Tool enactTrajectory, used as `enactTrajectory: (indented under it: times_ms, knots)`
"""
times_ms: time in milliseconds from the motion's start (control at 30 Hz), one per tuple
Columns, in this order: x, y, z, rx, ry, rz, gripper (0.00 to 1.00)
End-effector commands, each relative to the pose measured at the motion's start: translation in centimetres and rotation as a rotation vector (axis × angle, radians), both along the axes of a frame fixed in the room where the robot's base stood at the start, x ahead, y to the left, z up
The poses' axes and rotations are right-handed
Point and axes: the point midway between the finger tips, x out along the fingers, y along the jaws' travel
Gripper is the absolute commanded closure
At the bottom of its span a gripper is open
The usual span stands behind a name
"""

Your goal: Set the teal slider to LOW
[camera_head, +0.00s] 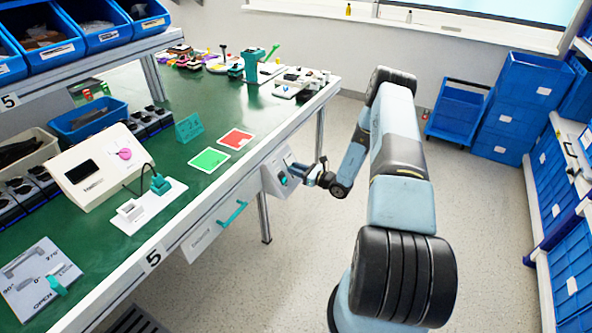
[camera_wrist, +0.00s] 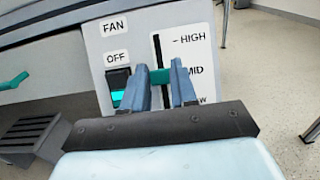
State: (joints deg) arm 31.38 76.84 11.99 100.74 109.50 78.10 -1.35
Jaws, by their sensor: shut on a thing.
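The teal slider (camera_wrist: 160,76) is a small knob on a black vertical slot (camera_wrist: 157,48) in a light grey control box. HIGH is printed at the top, MID lower, and a partly hidden label ending in W near the bottom. The knob sits at about the MID label. My gripper (camera_wrist: 172,80) is shut on the knob, one finger on each side; the fingers hide the lower slot. In the head view the control box (camera_head: 271,178) hangs at the table's front edge, with my gripper (camera_head: 297,172) right at its face.
A FAN rocker switch (camera_wrist: 118,88) with OFF above it sits left of the slot, close to my left finger. A drawer with a teal handle (camera_head: 233,213) is left of the box. The floor (camera_head: 300,255) in front of the table is clear.

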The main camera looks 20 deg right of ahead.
Motion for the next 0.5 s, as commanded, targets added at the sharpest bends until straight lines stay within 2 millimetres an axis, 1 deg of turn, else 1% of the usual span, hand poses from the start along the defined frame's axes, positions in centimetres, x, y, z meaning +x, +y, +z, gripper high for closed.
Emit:
enactTrajectory:
  times_ms: [333,500]
  knots:
    - [0.0,-0.1,0.0,-0.001,-0.001,-0.002,1.00]
    - [-0.4,-0.5,-1.1,0.000,0.001,-0.004,1.00]
